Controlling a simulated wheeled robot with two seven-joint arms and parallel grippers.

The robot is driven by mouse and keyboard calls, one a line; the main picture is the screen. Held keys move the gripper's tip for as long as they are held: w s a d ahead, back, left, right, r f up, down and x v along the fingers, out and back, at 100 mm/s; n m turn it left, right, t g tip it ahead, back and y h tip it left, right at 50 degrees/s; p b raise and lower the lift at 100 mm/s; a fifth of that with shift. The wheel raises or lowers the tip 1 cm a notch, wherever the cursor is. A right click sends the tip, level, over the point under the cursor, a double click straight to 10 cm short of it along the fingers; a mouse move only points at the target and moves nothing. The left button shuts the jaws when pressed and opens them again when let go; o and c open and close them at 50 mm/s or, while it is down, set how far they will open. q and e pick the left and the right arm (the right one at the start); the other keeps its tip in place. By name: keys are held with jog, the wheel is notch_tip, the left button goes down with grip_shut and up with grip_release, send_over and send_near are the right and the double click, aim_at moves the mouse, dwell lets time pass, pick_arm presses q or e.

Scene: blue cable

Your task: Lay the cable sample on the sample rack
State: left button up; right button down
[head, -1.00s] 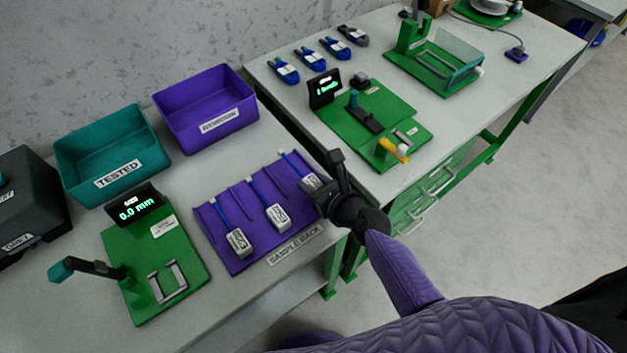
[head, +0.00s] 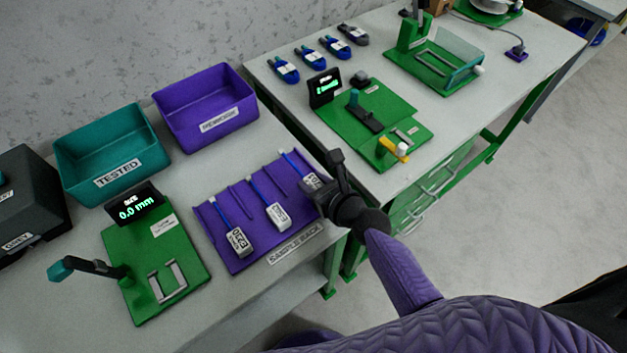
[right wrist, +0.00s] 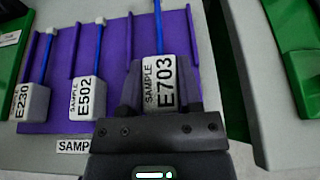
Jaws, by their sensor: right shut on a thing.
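The purple sample rack (head: 238,194) lies on the near table. Three cable samples, each a blue cable with a pale tag block, are at the rack. Sample E230 (head: 239,243) and sample E502 (head: 278,215) lie on its left and middle parts. Sample E703 (head: 313,182) is at the right end, its cable running up along the rack. My right gripper (right wrist: 162,95) is shut on the E703 tag block (right wrist: 168,84), at the rack's right side. Whether that block touches the rack is hard to tell. My left gripper is out of view.
A green gauge board (head: 190,275) reading 0.0 mm stands left of the rack. A teal bin (head: 140,150) marked TESTED and a purple bin (head: 190,128) stand behind. A second table with a green fixture (head: 400,108) is to the right, across a gap.

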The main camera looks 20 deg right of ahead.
jog(key=shift+f+b, duration=1.2)
jog(key=shift+f, duration=0.15)
dwell(0.4)
jog(key=shift+c, duration=1)
grip_release()
notch_tip(320, 180, up, 4)
jog(key=p, duration=0.3)
jog(key=shift+f, duration=0.25)
notch_tip(320, 180, up, 5)
jog(key=p, duration=0.5)
jog(key=shift+f, duration=0.25)
